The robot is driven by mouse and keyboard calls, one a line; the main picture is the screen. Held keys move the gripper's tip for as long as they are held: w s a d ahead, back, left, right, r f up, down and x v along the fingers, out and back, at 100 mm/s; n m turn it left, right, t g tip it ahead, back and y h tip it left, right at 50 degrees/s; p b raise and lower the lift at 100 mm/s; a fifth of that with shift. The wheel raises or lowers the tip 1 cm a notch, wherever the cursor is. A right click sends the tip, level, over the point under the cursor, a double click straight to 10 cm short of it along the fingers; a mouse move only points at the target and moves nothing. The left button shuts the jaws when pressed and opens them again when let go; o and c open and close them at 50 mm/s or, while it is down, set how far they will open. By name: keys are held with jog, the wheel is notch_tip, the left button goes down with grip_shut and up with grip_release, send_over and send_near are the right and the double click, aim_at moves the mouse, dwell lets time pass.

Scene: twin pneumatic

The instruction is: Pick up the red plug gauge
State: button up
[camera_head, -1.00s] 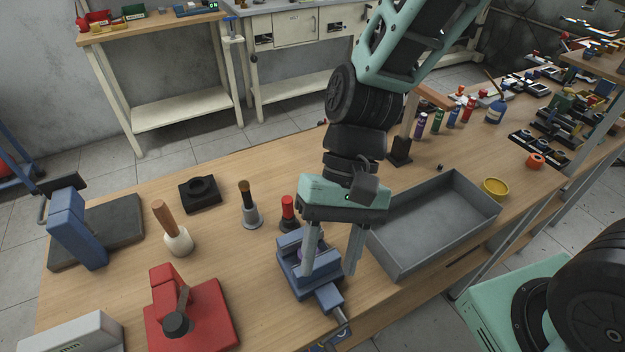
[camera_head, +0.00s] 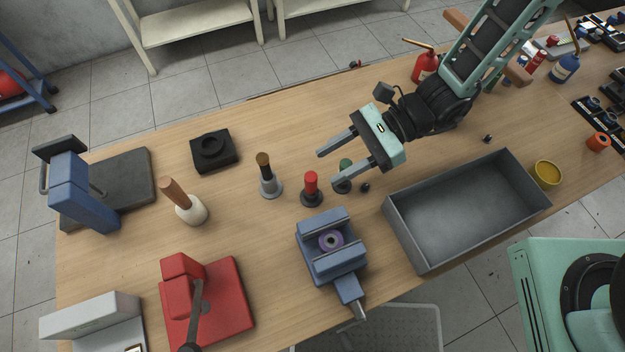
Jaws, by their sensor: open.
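The red plug gauge (camera_head: 311,185) stands upright on the wooden bench, a red cylinder on a dark round base. It is just behind the blue vise. My gripper (camera_head: 327,168) is open and empty, its two fingers pointing left. The fingers appear above and behind the red gauge, with a clear gap from it in the picture; their exact height is hard to tell. A green-topped gauge (camera_head: 344,170) stands right of the red one, partly hidden by my lower finger.
The blue vise (camera_head: 316,272) holds a purple ring (camera_head: 331,240). A gauge with a brown top (camera_head: 267,178) stands left of the red one. A grey tray (camera_head: 424,258) lies at right. A white-headed mallet (camera_head: 190,211) and a red press (camera_head: 232,300) stand at left.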

aim_at(316, 174)
jog(key=shift+x, duration=1.7)
jog(key=shift+f, duration=0.1)
grip_shut()
notch_tip(316, 174, up, 10)
